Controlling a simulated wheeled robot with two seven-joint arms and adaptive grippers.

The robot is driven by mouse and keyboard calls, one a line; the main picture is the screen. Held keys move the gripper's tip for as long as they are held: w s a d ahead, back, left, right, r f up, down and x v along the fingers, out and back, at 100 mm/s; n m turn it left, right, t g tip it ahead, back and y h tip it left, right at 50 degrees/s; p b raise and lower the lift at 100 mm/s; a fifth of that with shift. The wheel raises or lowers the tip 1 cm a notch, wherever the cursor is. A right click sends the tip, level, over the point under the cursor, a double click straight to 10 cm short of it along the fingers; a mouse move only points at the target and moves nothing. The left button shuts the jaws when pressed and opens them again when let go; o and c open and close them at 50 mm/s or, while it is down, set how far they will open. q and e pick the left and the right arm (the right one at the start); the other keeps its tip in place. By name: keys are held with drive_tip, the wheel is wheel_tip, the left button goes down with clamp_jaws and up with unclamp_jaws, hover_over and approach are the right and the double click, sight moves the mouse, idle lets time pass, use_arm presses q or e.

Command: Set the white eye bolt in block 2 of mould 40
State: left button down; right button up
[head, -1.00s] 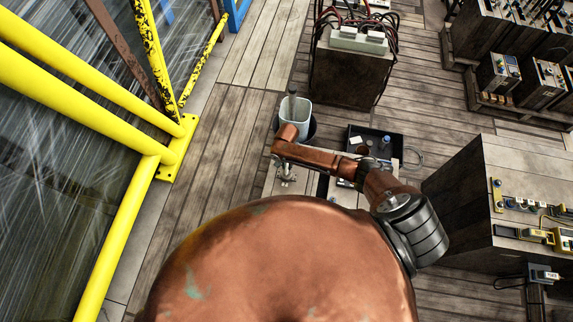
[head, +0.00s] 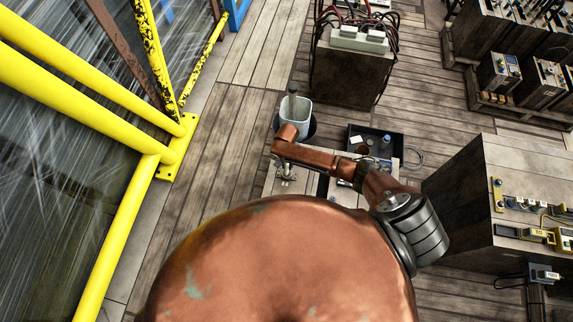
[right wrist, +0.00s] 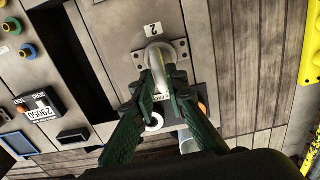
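In the right wrist view, the white eye bolt (right wrist: 158,56) shows as a pale, rounded ring over a grey plate (right wrist: 139,62) with screw holes, beside a tag (right wrist: 153,29) reading 2. My right gripper (right wrist: 161,80) has its green fingers closed on both sides of the ring. The bolt's shank is hidden, so I cannot tell how deep it sits. In the head view my right gripper (head: 287,173) is small, over the pale bench top (head: 271,184) below the copper arm. My left gripper is out of view.
A dark tray (head: 358,131) with small parts and a pale bin (head: 295,114) stand beyond the arm. A wooden cabinet (head: 458,180) stands right, a yellow rail (head: 120,226) left.

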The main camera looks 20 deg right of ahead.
drive_tip(key=o, duration=0.5)
drive_tip(key=shift+c, duration=0.2)
wheel_tip(320, 180, up, 12)
idle(0.4)
